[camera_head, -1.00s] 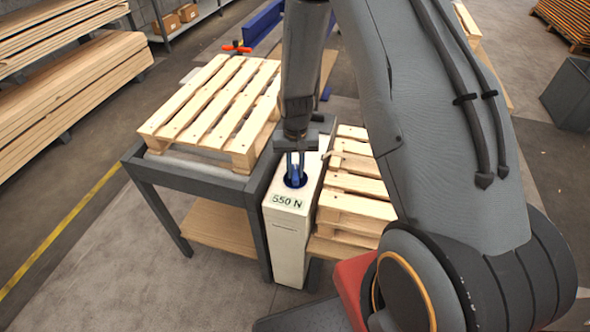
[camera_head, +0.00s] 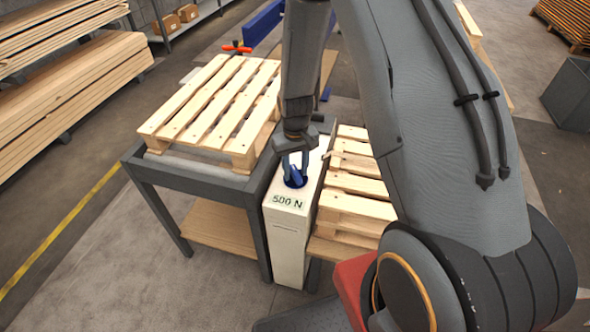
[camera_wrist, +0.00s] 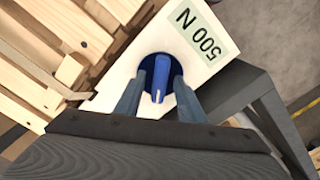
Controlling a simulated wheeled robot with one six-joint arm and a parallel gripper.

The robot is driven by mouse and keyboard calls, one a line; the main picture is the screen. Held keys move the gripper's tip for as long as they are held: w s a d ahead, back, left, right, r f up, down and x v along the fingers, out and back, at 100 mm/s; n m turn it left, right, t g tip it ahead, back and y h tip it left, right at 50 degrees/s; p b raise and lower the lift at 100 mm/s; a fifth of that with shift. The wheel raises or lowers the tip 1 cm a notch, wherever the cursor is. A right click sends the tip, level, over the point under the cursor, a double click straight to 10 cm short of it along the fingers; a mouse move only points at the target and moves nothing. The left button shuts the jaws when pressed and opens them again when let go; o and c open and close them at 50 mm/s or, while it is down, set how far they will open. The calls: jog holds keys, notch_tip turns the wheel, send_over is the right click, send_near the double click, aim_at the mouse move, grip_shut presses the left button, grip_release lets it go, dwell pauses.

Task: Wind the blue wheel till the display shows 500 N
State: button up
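The display (camera_head: 289,202) on top of the pale box reads 500 N, and it reads the same in the wrist view (camera_wrist: 202,35). The blue wheel (camera_head: 295,178) sits in a dark round recess behind the display. In the wrist view its raised blue grip (camera_wrist: 161,76) stands between my two fingers. My gripper (camera_head: 294,161) is over the wheel from above, with its fingers (camera_wrist: 158,92) spread on either side of the grip. A gap shows beside the grip, so the fingers look open. The fingers hide part of the wheel.
The pale box (camera_head: 287,245) stands between a dark table (camera_head: 200,180) bearing a wooden pallet (camera_head: 215,105) and a stack of pallets (camera_head: 355,190) on the right. Timber stacks (camera_head: 70,95) lie at the far left. Open floor (camera_head: 120,270) is at the front left.

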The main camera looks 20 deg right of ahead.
aim_at(295, 171)
jog(key=shift+r+b, duration=0.8)
jog(key=shift+r, duration=3.1)
jog(key=s+r+t, duration=0.1)
jog(key=s+r, duration=1.2)
jog(key=s, duration=0.4)
jog(key=shift+s+a+m, duration=0.15)
jog(key=shift+a+m, duration=0.05)
jog(key=shift+m, duration=0.1)
